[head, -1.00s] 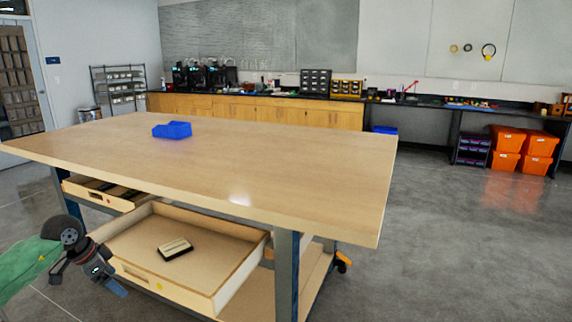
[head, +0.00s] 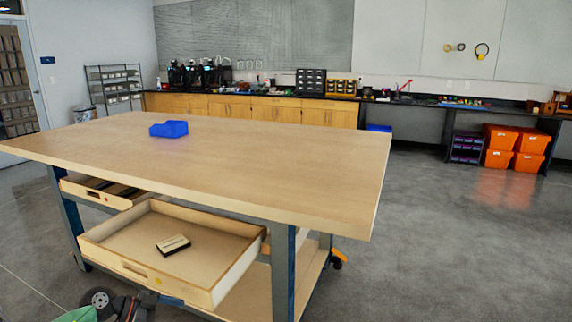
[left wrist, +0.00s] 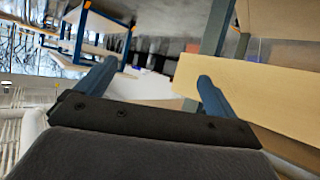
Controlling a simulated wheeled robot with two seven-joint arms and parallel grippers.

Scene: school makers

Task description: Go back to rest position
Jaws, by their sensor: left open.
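My left arm shows at the bottom left of the head view, low in front of the open drawer, with its fingers cut off by the frame. In the left wrist view my left gripper (left wrist: 155,85) has its two blue fingers spread apart with nothing held between them. My right gripper is in neither view. The work table (head: 300,168) stands before me, with a blue bin (head: 169,129) on its top.
A wooden drawer (head: 118,262) is pulled out below the tabletop, and a small black-and-cream object (head: 173,245) lies in it. Orange crates (head: 530,142) stand at the far right. The floor right of the table is clear.

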